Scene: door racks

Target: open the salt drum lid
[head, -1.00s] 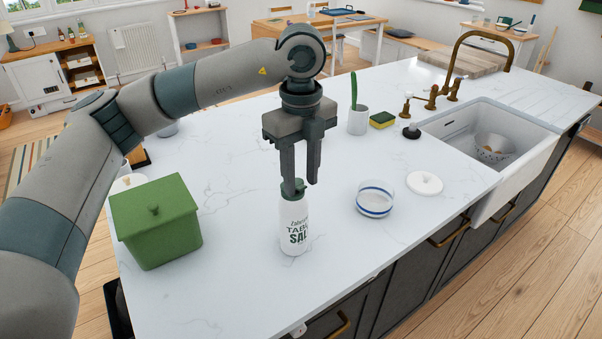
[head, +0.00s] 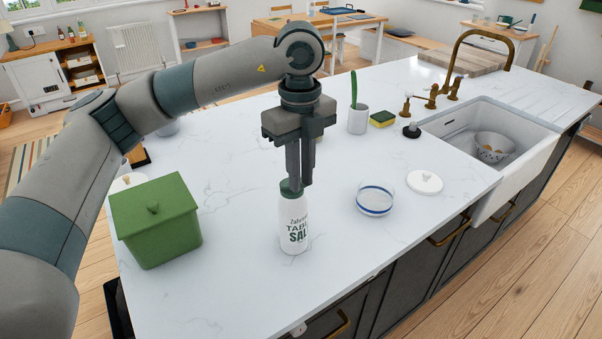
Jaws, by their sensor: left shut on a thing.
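I cannot tell from this view whether the lid is tilted. My right gripper is not in view.
A green lidded box (head: 158,225) stands to the left. A cup (head: 357,120), a sponge (head: 382,119) and the sink (head: 490,150) are behind. The front counter is clear.

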